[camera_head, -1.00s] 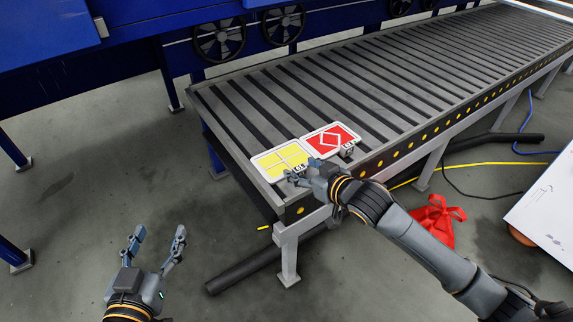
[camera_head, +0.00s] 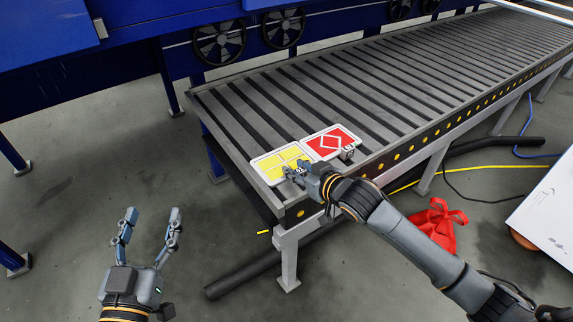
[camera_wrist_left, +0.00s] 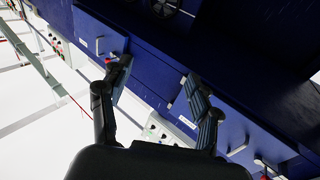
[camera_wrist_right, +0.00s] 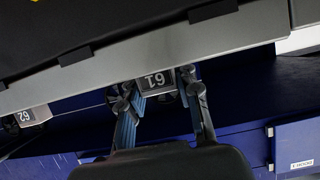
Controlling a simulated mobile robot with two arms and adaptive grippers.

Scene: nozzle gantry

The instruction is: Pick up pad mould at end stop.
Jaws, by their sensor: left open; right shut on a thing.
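A yellow pad mould (camera_head: 272,165) with a white rim lies at the near end of the roller conveyor. A red pad mould (camera_head: 331,142) with a white diamond outline lies beside it, to the right. My right gripper (camera_head: 298,172) is at the front edge of the yellow mould. A second tab marked 62 (camera_wrist_right: 27,117) shows at the left there. My left gripper (camera_head: 146,228) is open and empty over the floor, left of the conveyor.
The roller conveyor (camera_head: 400,90) runs away to the upper right, its rollers clear beyond the moulds. A blue machine (camera_head: 130,40) with fans stands behind it.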

